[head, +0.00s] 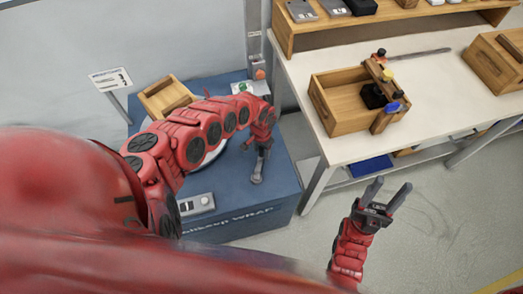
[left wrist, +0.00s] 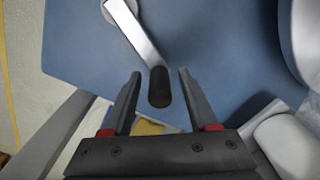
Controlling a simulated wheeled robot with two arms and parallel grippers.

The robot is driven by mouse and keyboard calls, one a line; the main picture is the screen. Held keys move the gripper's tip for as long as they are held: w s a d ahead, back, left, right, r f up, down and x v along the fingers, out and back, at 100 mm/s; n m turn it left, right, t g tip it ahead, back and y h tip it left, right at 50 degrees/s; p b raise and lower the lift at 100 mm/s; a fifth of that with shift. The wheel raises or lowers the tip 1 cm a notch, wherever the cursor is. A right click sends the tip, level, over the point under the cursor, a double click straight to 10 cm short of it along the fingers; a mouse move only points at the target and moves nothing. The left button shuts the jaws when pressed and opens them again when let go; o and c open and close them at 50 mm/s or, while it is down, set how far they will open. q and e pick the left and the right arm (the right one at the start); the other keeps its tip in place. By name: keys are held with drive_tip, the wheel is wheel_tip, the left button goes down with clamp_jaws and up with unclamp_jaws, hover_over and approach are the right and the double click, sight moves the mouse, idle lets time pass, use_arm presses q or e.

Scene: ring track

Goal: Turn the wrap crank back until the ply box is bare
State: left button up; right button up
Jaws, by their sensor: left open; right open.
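The ply box (head: 168,97) sits on the blue wrap machine (head: 245,200) at the left, partly hidden by my left arm. I cannot tell whether film is on it. The wrap crank (head: 258,169) is on the machine's top, near its right side. In the left wrist view its silver arm (left wrist: 131,30) ends in a black handle (left wrist: 160,87). My left gripper (left wrist: 157,74) is open, with the handle showing between its fingers and a gap on each side. It also shows in the head view (head: 259,150). My right gripper (head: 392,184) is open and empty over the floor.
A white table (head: 440,82) stands right of the machine, bearing a wooden crate (head: 340,105) with dark, yellow and blue items. A shelf (head: 400,22) runs along its back. A post with an orange button (head: 260,74) rises behind the machine. The floor at lower right is clear.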

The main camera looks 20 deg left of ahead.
use_arm(q)
clamp_jaws()
idle(1.3)
